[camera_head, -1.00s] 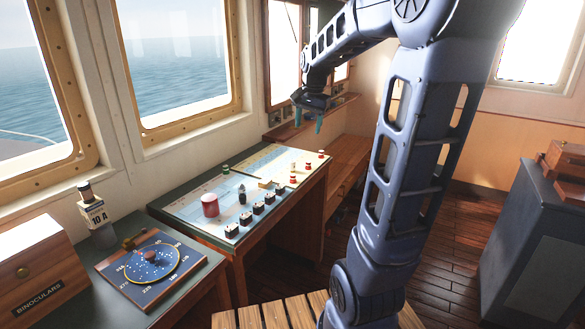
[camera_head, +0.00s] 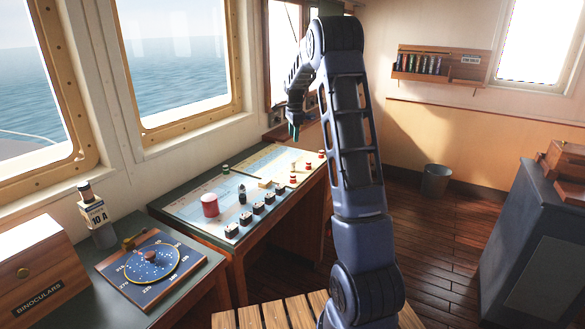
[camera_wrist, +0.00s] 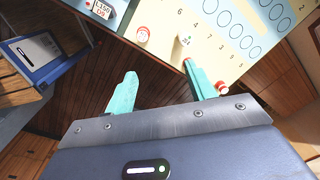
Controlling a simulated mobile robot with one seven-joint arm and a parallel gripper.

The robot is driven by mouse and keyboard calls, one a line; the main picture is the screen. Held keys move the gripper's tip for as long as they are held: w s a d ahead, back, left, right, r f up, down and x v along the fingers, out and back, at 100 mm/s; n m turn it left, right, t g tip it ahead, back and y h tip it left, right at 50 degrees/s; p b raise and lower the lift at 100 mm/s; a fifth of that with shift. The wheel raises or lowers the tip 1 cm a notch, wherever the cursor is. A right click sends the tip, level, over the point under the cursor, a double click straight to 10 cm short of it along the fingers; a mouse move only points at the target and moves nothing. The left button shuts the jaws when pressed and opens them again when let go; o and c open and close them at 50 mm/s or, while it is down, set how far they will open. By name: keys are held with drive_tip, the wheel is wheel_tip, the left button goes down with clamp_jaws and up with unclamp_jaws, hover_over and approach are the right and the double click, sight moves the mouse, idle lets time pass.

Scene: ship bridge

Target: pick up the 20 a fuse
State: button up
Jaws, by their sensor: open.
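I cannot pick out a fuse marked 20 A in either view. A dark-topped item with a "10 A" label (camera_head: 94,212) stands on the left desk in the head view. A wall rack (camera_head: 440,64) holds several small upright cylinders; their markings are too small to read. My gripper (camera_head: 294,131) hangs in the air beyond the far end of the chart table, well away from the rack. In the wrist view its two teal fingers (camera_wrist: 161,88) are apart with nothing between them.
The chart table (camera_head: 183,209) carries a red cylinder (camera_head: 210,205), several black blocks and small red-and-white pieces. A compass board (camera_head: 152,257) and binoculars box (camera_head: 38,262) are at left. A bin (camera_head: 436,180) stands by the back wall. A dark cabinet (camera_head: 535,240) is at right. The floor between is clear.

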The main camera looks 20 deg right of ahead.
sight(293, 161)
drive_tip(key=w+f+m, duration=0.1)
drive_tip(key=w+f, duration=0.1)
drive_tip(key=f, duration=0.1)
drive_tip(key=w+f+m, duration=0.1)
drive_tip(key=w+f, duration=0.2)
drive_tip(key=w+f+m, duration=0.1)
drive_tip(key=w+f, duration=0.1)
drive_tip(key=shift+w+d+f+g, duration=0.15)
drive_tip(key=shift+d+f+g, duration=0.2)
drive_tip(key=shift+f+g, duration=0.05)
wheel_tip(293, 161, down, 6)
drive_tip(key=shift+r, duration=0.1)
drive_tip(key=shift+d+f, duration=0.2)
drive_tip(key=shift+f, duration=1.05)
drive_tip(key=shift+d+f, duration=0.15)
drive_tip(key=shift+f, duration=1.1)
drive_tip(key=c, duration=1.1)
drive_tip(key=shift+o, duration=0.2)
drive_tip(key=shift+r, duration=0.1)
